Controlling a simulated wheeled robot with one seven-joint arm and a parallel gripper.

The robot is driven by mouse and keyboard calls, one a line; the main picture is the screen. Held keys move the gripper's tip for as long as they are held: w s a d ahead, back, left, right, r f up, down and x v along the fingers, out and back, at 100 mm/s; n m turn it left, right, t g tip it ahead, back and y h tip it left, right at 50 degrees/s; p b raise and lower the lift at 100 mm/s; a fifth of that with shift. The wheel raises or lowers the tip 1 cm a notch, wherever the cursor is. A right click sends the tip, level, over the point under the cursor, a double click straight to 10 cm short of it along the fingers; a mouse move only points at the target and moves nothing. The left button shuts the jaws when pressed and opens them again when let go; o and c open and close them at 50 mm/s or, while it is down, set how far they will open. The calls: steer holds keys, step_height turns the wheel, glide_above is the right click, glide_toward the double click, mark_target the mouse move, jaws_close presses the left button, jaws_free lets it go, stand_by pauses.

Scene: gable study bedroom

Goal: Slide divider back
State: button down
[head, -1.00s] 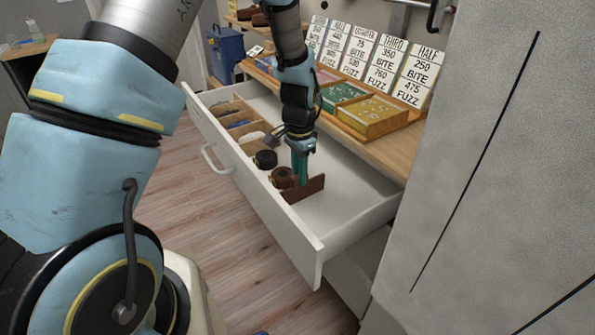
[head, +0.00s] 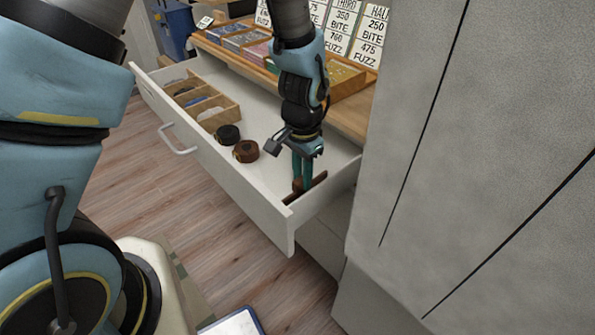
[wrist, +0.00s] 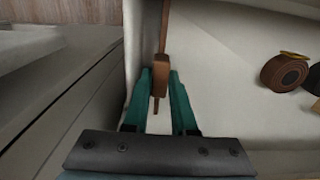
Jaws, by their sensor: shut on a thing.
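The brown wooden divider (head: 318,181) stands on edge inside the open white drawer (head: 243,203), close to the drawer's right end in the head view. My gripper (head: 302,187) reaches down into the drawer and is shut on the divider. In the wrist view the teal fingers (wrist: 160,95) sit on either side of the brown divider (wrist: 161,72), near the drawer's pale wall. Part of the divider is hidden behind my fingers in the head view.
A brown roll (head: 246,151) and a black roll (head: 228,134) lie in the drawer, left of my gripper. A wooden organizer (head: 228,102) fills the drawer's far left. A desktop with boxes and price cards is behind. A grey cabinet (head: 450,150) stands close on the right.

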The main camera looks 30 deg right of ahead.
steer(key=c, duration=0.7)
jaws_free()
